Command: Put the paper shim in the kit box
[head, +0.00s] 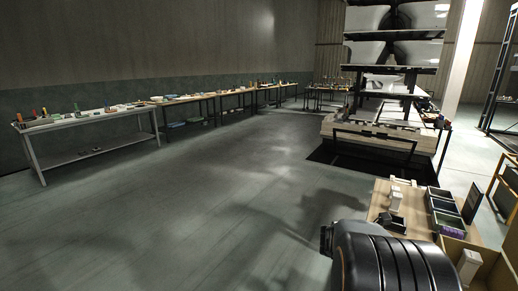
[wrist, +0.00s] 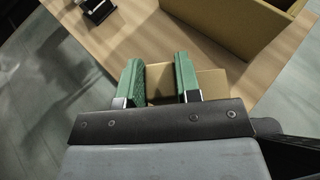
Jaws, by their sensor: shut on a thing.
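My gripper (wrist: 160,82) shows in the wrist view with its two green fingers closed on a tan, card-like piece, which looks like the paper shim (wrist: 160,84). The piece shows between the fingers and extends past the right one. It is over or near the wooden table; I cannot tell the height. An open cardboard box, which looks like the kit box (wrist: 215,25), stands at the upper right, apart from the fingers. In the head view the box (head: 497,263) is at the lower right with a white item in it. My arm hides the gripper there.
The wooden table (head: 381,190) also bears dark bins (head: 445,207), a pale upright item (head: 396,199) and a small dark item (wrist: 97,8). The kiln car (head: 380,135) stands beyond. Long benches (head: 90,117) line the left wall. The floor between is clear.

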